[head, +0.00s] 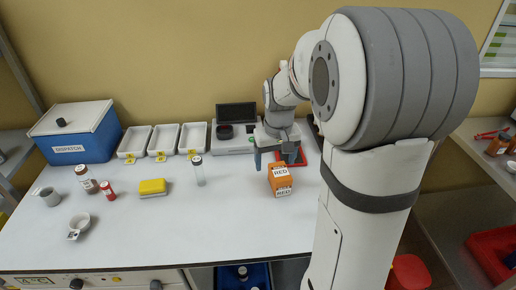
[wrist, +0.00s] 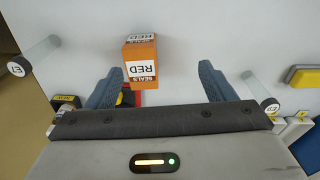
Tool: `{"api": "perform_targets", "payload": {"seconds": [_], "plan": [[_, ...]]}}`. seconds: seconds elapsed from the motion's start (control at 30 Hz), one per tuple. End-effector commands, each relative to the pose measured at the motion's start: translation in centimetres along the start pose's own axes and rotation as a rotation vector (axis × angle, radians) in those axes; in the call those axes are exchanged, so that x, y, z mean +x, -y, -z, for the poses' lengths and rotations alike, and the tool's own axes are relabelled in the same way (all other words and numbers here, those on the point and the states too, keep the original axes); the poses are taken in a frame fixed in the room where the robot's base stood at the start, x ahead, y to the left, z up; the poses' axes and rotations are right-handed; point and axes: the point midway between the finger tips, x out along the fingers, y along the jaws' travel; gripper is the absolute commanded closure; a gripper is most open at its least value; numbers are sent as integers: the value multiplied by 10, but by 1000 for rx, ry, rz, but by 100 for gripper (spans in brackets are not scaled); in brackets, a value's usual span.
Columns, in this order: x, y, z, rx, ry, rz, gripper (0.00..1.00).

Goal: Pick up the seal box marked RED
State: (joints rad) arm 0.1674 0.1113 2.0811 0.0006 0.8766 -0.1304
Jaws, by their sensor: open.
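The orange seal box marked RED (head: 280,182) stands on the white table, right of centre in the head view. In the wrist view the orange box (wrist: 141,62) shows its white SEALS RED labels and sits between the lines of the two fingers, nearer the left one. My gripper (head: 277,160) is open and empty, with its blue-grey fingers behind the box in the head view. In the wrist view the open gripper (wrist: 160,70) shows no finger touching the box. The height gap is hard to judge.
A red tray (head: 299,157) lies close behind the box. An instrument with a dark screen (head: 237,113) stands behind. The front table is clear.

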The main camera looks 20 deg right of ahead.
Motion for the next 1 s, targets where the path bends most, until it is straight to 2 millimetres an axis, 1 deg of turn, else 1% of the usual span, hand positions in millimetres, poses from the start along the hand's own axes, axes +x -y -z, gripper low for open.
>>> {"api": "perform_targets", "payload": {"seconds": [0.03, 0.1, 0.2, 0.3, 0.47, 0.67, 0.77, 1.0], "plan": [[12, -7, 11, 5, 19, 2, 24], [25, -15, 24, 9, 36, 3, 24], [41, -24, 38, 12, 54, 5, 24], [52, -31, 46, 14, 66, 7, 24], [64, -35, 50, 16, 75, 9, 24], [85, -36, 49, 16, 75, 9, 24], [96, -37, 48, 17, 76, 9, 24], [130, -39, 48, 17, 76, 9, 24]]}}
